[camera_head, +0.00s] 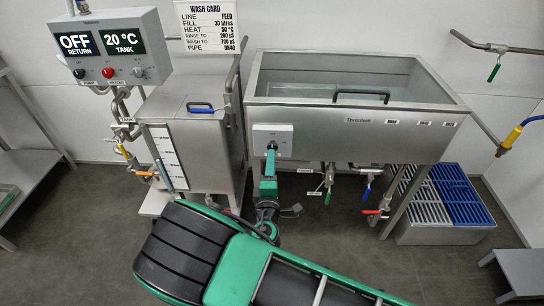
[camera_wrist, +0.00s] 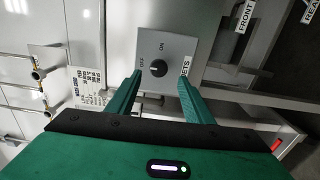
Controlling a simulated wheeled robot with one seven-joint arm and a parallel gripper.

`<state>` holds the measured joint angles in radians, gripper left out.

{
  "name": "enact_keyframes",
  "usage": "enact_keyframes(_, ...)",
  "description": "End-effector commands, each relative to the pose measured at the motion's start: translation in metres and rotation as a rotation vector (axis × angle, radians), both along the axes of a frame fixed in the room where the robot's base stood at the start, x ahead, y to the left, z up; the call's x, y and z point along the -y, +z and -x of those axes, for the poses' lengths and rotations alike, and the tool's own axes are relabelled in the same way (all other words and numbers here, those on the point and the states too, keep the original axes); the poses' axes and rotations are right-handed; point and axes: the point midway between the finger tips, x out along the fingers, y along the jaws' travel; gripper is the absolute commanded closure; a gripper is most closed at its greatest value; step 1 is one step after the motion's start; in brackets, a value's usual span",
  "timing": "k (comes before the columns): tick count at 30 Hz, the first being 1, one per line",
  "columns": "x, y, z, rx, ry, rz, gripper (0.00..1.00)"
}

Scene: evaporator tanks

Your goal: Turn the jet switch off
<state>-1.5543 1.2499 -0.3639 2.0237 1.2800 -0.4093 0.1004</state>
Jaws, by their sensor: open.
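The jet switch is a black round knob (camera_wrist: 158,68) on a grey plate marked ON and OFF, with a label ending in "ETS" beside it, in the wrist view. In the head view its grey box (camera_head: 272,138) is on the front of the steel basin, and my arm hides part of it. My gripper (camera_wrist: 160,88) is open, its two green fingers on either side of the knob's lower area, with no visible contact. It also shows in the head view (camera_head: 271,152), just under the box. I cannot tell the knob's exact setting.
The open steel basin (camera_head: 440,108) has valves with green, blue and red handles below it. A lidded tank (camera_head: 195,150) stands left, under a display box (camera_head: 110,45) reading OFF and 20 °C. Blue and grey grates (camera_head: 460,195) lie at right.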

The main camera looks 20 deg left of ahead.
Motion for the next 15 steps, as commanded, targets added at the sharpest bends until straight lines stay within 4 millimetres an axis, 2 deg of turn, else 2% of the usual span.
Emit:
enact_keyframes(3,0.004,-0.001,0.020,-0.002,0.002,0.001,0.53)
enact_keyframes(6,0.007,-0.001,0.031,-0.003,0.000,0.002,0.53)
enact_keyframes(15,0.009,-0.001,0.041,-0.002,0.001,0.000,0.53)
